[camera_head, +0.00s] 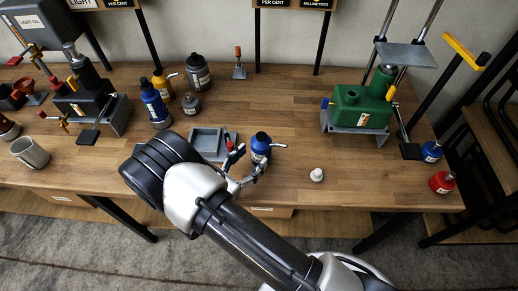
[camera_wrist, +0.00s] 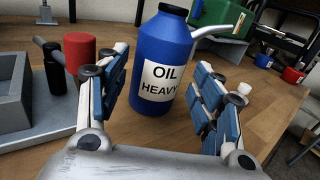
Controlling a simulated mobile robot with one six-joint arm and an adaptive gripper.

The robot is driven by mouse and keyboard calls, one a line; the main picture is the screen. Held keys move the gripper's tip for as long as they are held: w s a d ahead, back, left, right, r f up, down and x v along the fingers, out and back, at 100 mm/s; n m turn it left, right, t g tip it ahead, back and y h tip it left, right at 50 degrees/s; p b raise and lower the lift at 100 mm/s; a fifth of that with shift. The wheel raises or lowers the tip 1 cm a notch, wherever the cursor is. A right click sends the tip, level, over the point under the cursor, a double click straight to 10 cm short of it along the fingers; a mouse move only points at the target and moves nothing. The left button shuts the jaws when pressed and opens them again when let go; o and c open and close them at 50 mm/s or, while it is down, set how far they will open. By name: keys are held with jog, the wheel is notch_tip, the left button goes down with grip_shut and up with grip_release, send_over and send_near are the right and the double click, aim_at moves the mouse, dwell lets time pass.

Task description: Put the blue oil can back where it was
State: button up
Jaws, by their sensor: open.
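A blue oil can (camera_head: 261,146) with a dark cap and a pale side spout stands upright on the workbench near its front edge. In the wrist view the can (camera_wrist: 163,62) shows a white label reading "OIL HEAVY". My gripper (camera_head: 247,174) is beside the can in the head view, partly hidden by my arm. In the wrist view my open gripper (camera_wrist: 165,80) has one finger on each side of the can, with visible gaps to it. Another blue bottle (camera_head: 154,107) stands further left and back.
A grey tray fixture (camera_head: 205,142) with a red-topped part (camera_wrist: 80,52) sits close left of the can. A small white bottle (camera_head: 316,175) stands to its right. A green machine (camera_head: 361,108) is at the back right. Bench between is clear.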

jog(key=v, duration=0.6)
jog(key=shift+s+a, duration=0.2)
jog(key=s+d+r+m+g, duration=0.3)
jog(key=d+r+m+g, duration=1.05)
jog(key=d+r, duration=0.3)
jog(key=s+d+r+m+t+y, duration=0.4)
jog(key=s+r+m+y, duration=0.6)
jog(key=s+m, duration=0.3)
jog(key=shift+d+r+m+y, duration=0.4)
jog(key=shift+d+r+m, duration=0.2)
jog(key=shift+m, duration=0.45)
jog(key=shift+s, duration=0.1)
